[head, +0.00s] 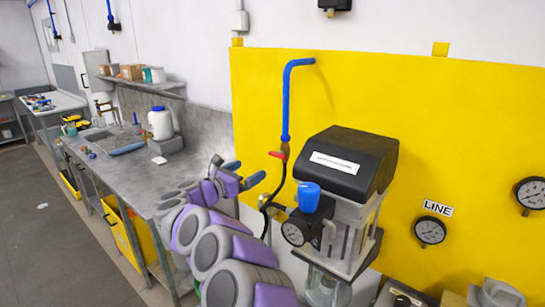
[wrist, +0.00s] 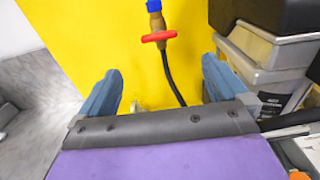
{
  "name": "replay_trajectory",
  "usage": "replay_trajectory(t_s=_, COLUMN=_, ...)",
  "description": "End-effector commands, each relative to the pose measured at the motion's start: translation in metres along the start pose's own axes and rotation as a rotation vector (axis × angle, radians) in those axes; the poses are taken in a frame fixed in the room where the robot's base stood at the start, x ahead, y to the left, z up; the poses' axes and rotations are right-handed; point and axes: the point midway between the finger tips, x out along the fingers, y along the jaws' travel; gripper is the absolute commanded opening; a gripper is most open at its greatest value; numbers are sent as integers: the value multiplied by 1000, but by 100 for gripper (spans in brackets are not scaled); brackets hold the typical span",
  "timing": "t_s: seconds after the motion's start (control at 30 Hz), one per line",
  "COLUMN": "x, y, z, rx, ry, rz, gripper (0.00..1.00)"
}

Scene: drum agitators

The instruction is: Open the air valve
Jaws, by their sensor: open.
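The air valve has a red handle (head: 278,155) on a brass body below a blue pipe (head: 287,100) that comes out of the yellow panel. In the wrist view the red handle (wrist: 159,37) lies crosswise on the brass body, beyond and between my fingers. My gripper (head: 244,175) is open and empty, just left of and below the valve in the head view. In the wrist view my gripper (wrist: 158,90) shows two blue fingers spread apart, with the handle clear of both. A black hose (head: 281,188) hangs down from the valve.
A grey workbench (head: 165,175) runs along the left. The yellow panel (head: 420,120) carries more gauges at right.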

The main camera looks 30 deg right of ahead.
Motion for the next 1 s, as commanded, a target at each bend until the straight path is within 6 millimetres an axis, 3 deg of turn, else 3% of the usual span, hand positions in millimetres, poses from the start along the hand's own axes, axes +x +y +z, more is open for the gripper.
replay_trajectory(t_s=0.5, x=94, y=-1, z=-1, rx=-5, ry=-2, rz=-3, gripper=100)
replay_trajectory(t_s=1.0, x=144, y=0, z=0, rx=-7, ry=-2, rz=-1, gripper=100)
